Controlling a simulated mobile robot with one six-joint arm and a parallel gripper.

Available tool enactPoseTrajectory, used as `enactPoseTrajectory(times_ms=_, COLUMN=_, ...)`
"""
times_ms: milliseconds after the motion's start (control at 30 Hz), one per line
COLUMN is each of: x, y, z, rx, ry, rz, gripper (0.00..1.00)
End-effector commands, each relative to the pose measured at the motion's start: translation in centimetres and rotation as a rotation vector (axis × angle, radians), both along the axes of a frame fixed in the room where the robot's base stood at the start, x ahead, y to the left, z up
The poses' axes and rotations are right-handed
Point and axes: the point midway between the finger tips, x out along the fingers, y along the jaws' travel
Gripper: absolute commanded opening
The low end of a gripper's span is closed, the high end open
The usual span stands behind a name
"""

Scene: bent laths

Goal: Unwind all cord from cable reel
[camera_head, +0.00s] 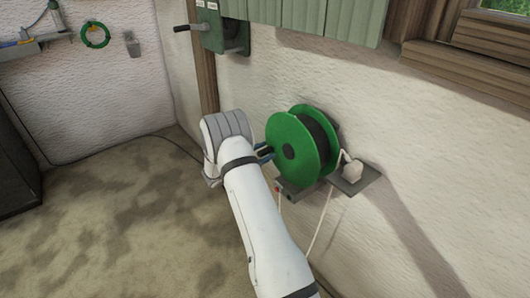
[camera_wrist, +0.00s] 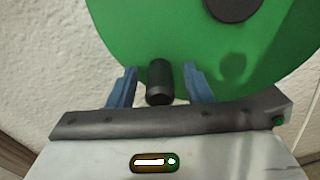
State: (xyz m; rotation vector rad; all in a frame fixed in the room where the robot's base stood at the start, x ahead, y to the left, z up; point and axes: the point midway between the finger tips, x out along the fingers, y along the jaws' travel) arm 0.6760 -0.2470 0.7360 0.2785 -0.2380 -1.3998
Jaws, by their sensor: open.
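A green cable reel (camera_head: 287,150) with a dark core is mounted at the wall, with its flange facing left. The reel's green flange (camera_wrist: 150,40) fills the top of the wrist view. A dark cylindrical handle (camera_wrist: 160,83) sticks out from the flange. My gripper (camera_wrist: 162,88) is open, with one blue finger on each side of the handle and a gap visible on both sides. In the head view my gripper (camera_head: 264,153) is at the left face of the reel, partly hidden by my white arm. A pale cord (camera_head: 319,225) hangs below the reel.
A grey bracket plate (camera_head: 370,179) with a pale block (camera_head: 352,171) juts from the wall right of the reel. A green wall box with a crank (camera_head: 222,32) hangs above. A green coil (camera_head: 95,35) hangs on the far wall. The floor at left is mostly clear.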

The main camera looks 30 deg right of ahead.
Motion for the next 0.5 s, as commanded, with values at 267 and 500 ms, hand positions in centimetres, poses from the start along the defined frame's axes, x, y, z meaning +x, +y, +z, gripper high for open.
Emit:
enactPoseTrajectory(times_ms=267, x=0.09, y=-0.54, z=-0.02, rx=0.001, ry=0.000, rz=0.001, gripper=0.45)
enactPoseTrajectory(times_ms=500, x=0.08, y=-0.52, z=-0.01, rx=0.001, ry=0.000, rz=0.001, gripper=0.31)
